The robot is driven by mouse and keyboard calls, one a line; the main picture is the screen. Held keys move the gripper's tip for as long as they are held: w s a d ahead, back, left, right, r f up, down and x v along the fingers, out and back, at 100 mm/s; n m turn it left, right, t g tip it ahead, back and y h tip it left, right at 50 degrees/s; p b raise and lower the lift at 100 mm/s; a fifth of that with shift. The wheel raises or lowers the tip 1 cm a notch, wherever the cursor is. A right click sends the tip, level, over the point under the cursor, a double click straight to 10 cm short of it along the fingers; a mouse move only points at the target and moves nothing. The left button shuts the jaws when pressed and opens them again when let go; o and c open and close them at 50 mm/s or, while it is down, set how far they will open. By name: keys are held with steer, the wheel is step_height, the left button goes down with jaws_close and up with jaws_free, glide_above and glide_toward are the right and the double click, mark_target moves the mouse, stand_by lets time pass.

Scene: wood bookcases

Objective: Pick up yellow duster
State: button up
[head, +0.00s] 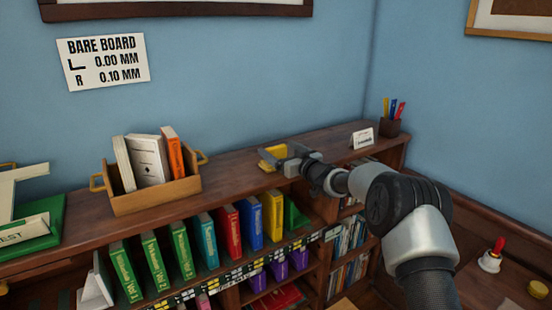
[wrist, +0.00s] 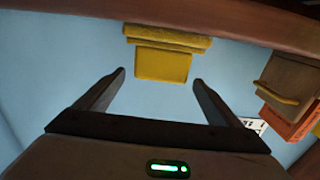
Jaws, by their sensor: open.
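The yellow duster (head: 271,154) sits on the top of the wooden bookcase (head: 230,178), right of the wooden book box. My gripper (head: 286,161) is at the duster in the head view and partly hides it. In the wrist view the duster (wrist: 162,60) is a yellow block with a wider ridged part, centred ahead of my open gripper (wrist: 158,77). The two fingers are spread wide, with nothing between them, and the duster appears just beyond the fingertips. The exact gap between them cannot be told.
A wooden box (head: 152,195) with books stands left of the duster. A small white card (head: 362,138) and a pen cup (head: 391,126) stand to the right. Coloured books (head: 228,231) fill the shelf below. The blue wall (head: 235,85) rises behind.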

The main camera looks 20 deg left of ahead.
steer(key=shift+w+a, duration=0.25)
steer(key=shift+a, duration=0.05)
steer(key=shift+r, duration=0.1)
steer(key=c, duration=1.2)
